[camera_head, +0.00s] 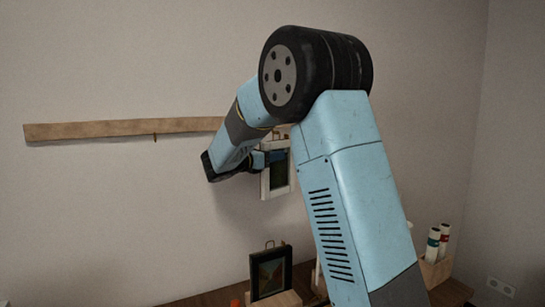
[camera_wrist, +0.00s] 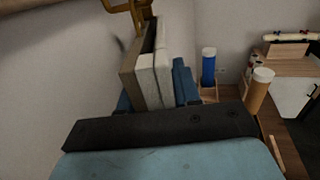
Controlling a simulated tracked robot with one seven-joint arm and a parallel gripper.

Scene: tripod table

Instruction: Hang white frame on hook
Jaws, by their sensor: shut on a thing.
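The white frame (camera_head: 265,184) is upright in front of the wall in the head view, partly covered by my arm. My gripper (camera_head: 268,158) is shut on it. In the wrist view, the white frame (camera_wrist: 147,82) shows edge-on between the blue fingers of my gripper (camera_wrist: 155,90). A brass-coloured loop (camera_wrist: 138,10) shows at the frame's top, cut by the picture edge; I cannot tell whether it touches anything. A small dark hook (camera_head: 155,138) hangs under the wooden rail (camera_head: 90,130), left of the frame and apart from it. My arm hides the rail's right part.
A dark frame with a picture (camera_head: 270,272) stands in a wooden holder on the table below. A wooden box (camera_head: 434,272) with white-capped tubes stands at the right; tubes also show in the wrist view (camera_wrist: 208,68).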

